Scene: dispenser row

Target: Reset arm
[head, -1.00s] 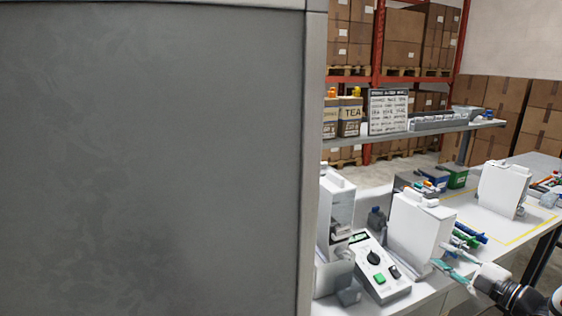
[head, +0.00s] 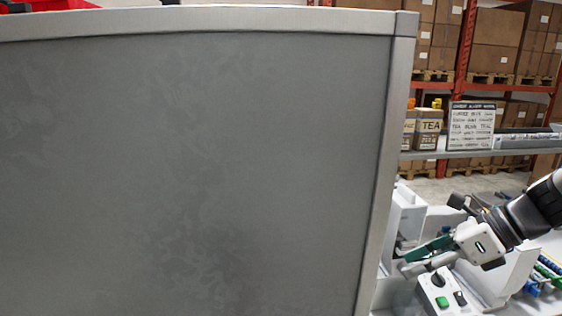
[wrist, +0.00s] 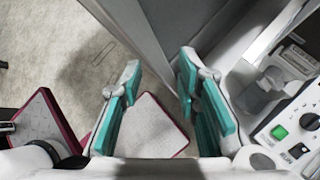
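My gripper (head: 405,258) reaches in from the right in the head view, above the bench beside the control box. In the wrist view my gripper (wrist: 158,75) has its two teal-padded fingers spread apart. Nothing is held between them. The control box (head: 440,295), with a green button and a dark knob, is just below the gripper; it also shows at the right of the wrist view (wrist: 290,130). A white dispenser (head: 405,215) stands behind the fingers, partly hidden by the panel. Another white dispenser (head: 505,280) is partly covered by my arm.
A large grey panel (head: 200,160) fills most of the head view; its right edge is close to my fingertips. In the wrist view, a panel edge (wrist: 160,30) lies beyond the fingers. A shelf (head: 480,153) holds a TEA box (head: 428,128) and a sign (head: 471,126).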

